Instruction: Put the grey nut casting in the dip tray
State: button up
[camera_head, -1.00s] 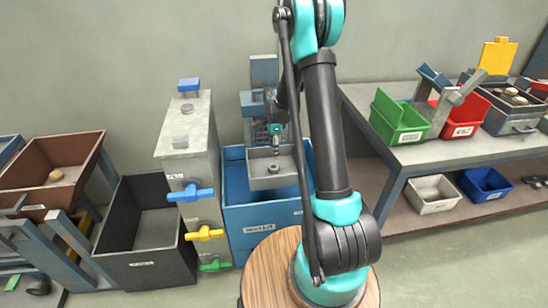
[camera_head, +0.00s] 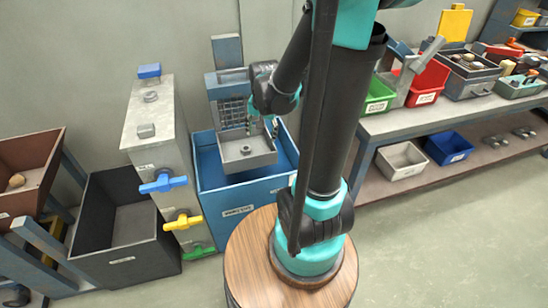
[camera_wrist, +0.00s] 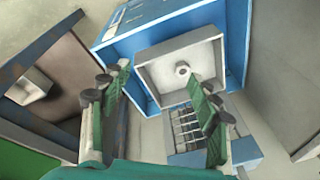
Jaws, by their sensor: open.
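The dip tray (camera_head: 262,160), a grey square tray, sits over the blue tank in the head view; it also shows in the wrist view (camera_wrist: 150,70). A small grey nut casting with a round hole (camera_head: 246,150) lies inside it on the tray floor, seen in the wrist view (camera_wrist: 182,70). My gripper (camera_head: 268,124) is above the tray's back right side. In the wrist view my gripper (camera_wrist: 158,76) has its two green fingers spread apart with nothing between them. The nut lies beyond the fingertips, apart from them.
The blue tank (camera_head: 238,198) surrounds the tray, with a wire rack (camera_head: 232,112) behind. A grey cabinet (camera_head: 160,112) with coloured valve handles and grey blocks on top stands left. A black bin (camera_head: 90,262) is farther left. A shelf bench (camera_head: 440,120) with bins is right.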

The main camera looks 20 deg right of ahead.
jog(key=s+d+f+n+t, duration=0.1)
jog(key=s+n, duration=0.5)
jog(key=s, duration=0.5)
jog(key=shift+s+f+n+t, duration=0.2)
jog(key=shift+s+n+t, duration=0.1)
jog(key=shift+s+n, duration=0.1)
jog(key=shift+c, duration=0.4)
